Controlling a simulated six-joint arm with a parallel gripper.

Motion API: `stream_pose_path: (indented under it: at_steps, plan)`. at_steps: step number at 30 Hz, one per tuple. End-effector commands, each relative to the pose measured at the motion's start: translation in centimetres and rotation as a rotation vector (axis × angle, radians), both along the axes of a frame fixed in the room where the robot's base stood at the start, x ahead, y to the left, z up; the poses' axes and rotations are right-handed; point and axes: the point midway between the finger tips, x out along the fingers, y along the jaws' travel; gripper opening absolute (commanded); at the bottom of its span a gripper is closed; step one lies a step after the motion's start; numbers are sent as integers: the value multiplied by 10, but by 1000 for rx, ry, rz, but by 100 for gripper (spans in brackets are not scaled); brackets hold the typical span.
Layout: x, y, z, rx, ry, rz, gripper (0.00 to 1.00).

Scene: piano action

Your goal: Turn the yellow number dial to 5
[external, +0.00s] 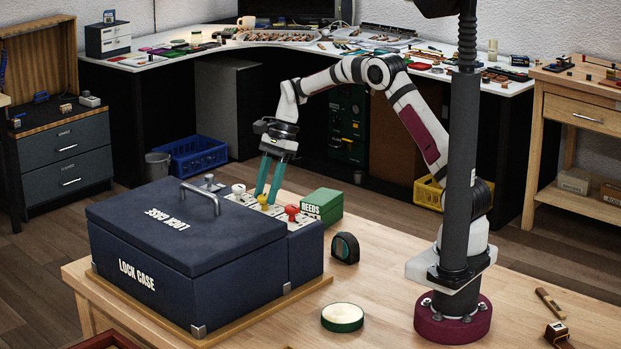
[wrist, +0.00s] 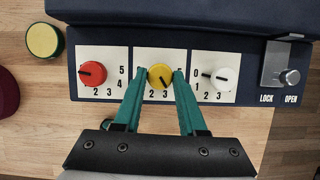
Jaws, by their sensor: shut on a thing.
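The yellow number dial (wrist: 160,77) is the middle of three dials on the lock case (external: 185,255); it also shows in the external view (external: 262,199). My gripper (wrist: 162,73) has its teal fingers on either side of this dial and is shut on it. The dial's dark pointer slants down and to the right, near the 3. Only 2 and 3 read clearly on its plate; the fingers cover the side numbers. In the external view my gripper (external: 266,195) reaches down to the dial from above.
A red dial (wrist: 93,73) and a white dial (wrist: 224,78) flank the yellow one closely. A LOCK/OPEN lever (wrist: 288,77) is at the far right in the wrist view. A green box (external: 322,206), a tape measure (external: 345,248) and a round tin (external: 342,317) stand beside the case.

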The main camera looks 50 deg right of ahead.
Motion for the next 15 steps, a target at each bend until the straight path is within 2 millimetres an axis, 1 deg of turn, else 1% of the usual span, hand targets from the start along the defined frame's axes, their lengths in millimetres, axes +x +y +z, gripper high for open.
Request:
stream_pose_path:
  at_steps: [15]
  plan:
    - [4,1,0,1,0,484,0]
